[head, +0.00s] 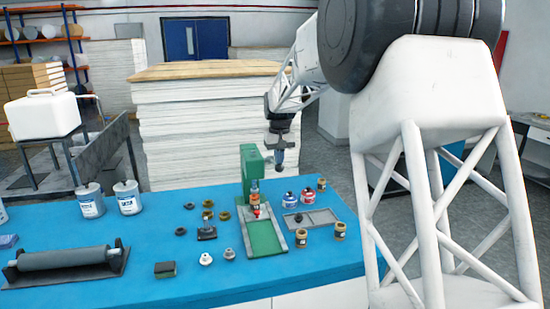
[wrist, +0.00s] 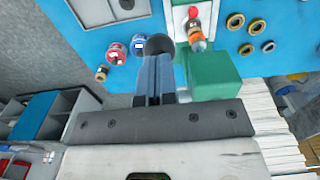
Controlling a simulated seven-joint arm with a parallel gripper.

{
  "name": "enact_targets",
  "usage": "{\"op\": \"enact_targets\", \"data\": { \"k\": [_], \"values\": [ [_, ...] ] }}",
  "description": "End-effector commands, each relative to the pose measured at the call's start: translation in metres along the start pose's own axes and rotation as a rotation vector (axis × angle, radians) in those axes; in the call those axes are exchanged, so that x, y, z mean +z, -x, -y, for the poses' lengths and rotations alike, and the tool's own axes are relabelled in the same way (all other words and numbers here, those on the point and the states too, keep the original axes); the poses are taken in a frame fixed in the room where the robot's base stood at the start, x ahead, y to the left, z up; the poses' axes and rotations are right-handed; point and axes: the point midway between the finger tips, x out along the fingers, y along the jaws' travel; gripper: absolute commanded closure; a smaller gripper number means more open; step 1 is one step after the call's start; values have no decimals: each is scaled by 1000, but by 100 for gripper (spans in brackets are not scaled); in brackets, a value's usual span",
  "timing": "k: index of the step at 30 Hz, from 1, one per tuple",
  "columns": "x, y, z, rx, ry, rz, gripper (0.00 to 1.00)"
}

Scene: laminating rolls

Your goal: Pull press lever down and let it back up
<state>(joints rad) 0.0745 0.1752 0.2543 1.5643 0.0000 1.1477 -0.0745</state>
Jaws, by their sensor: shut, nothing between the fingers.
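The press has a green body (head: 251,167) and a green base strip (head: 262,236) on the blue table. A plunger part with an orange band (head: 254,190) hangs at its front, with a red piece below it. My gripper (head: 280,164) is shut and empty, pointing down just right of the press body's top. In the wrist view the shut fingers (wrist: 152,75) reach towards a dark round knob (wrist: 159,44), which looks like the lever's end. I cannot tell whether they touch it. The green press body (wrist: 214,72) is beside the fingers. The rest of the lever is hidden.
A grey tray (head: 322,215), small jars (head: 307,196) and brown jars (head: 340,231) stand right of the press. Several rings (head: 224,216) lie to its left. A roller (head: 65,258) and cans (head: 128,197) are further left. Stacked sheets (head: 205,125) rise behind the table.

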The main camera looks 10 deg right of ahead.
Motion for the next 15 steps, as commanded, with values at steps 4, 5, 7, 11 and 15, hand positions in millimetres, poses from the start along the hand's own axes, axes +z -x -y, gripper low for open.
{"op": "enact_targets", "data": {
  "k": [4,5,7,11,15],
  "values": [
    [1,-4,0,0,0,0,100],
    [1,-5,0,0,0,0,100],
    [2,-7,0,0,0,0,100],
    [3,-10,0,0,0,0,100],
    [4,-14,0,0,0,0,100]
  ]
}}
